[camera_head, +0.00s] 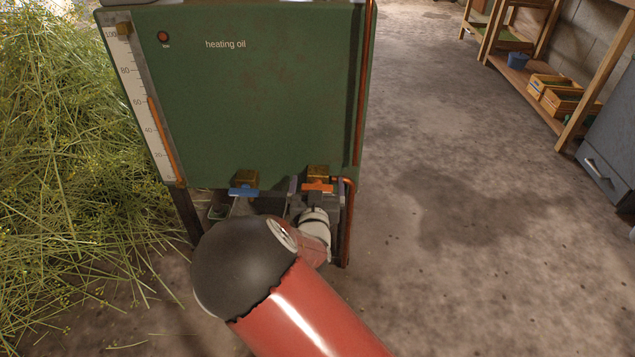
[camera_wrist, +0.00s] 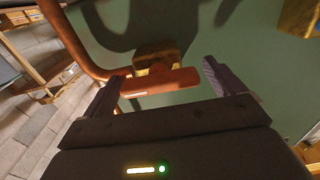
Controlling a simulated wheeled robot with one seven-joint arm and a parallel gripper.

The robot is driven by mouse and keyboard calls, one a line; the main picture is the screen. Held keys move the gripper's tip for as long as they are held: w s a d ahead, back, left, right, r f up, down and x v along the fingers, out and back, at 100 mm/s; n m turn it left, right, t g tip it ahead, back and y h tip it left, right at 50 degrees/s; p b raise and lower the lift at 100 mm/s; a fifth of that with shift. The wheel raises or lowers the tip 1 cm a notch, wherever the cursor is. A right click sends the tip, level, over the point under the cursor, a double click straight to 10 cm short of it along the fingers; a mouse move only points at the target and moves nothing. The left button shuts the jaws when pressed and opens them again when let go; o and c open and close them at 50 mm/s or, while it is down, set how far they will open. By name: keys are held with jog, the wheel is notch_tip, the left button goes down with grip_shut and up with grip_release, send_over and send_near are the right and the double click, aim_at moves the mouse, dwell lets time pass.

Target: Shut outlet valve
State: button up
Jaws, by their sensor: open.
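A green tank (camera_head: 255,100) marked "heating oil" has two brass valves at its lower front edge. The left valve (camera_head: 243,187) has a blue handle, and the right valve (camera_head: 318,184) has an orange handle. No label shows which one is the outlet. My gripper (camera_head: 317,195) is at the orange-handled valve, partly hidden by my arm. In the wrist view, my gripper (camera_wrist: 163,76) is open, with the orange handle (camera_wrist: 160,83) lying crosswise between its fingertips. The brass body (camera_wrist: 155,58) shows behind the handle. I cannot tell whether the fingers touch it.
A copper pipe (camera_head: 348,220) runs down close to the right of the orange-handled valve. A level gauge (camera_head: 150,105) is on the tank's left edge. Cut herbs (camera_head: 65,170) are heaped at left. The concrete floor (camera_head: 450,200) at right is clear up to a wooden shelf (camera_head: 540,95).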

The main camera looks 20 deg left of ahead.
jog(key=shift+w+a, duration=0.15)
jog(key=shift+w, duration=0.5)
jog(key=c, duration=1)
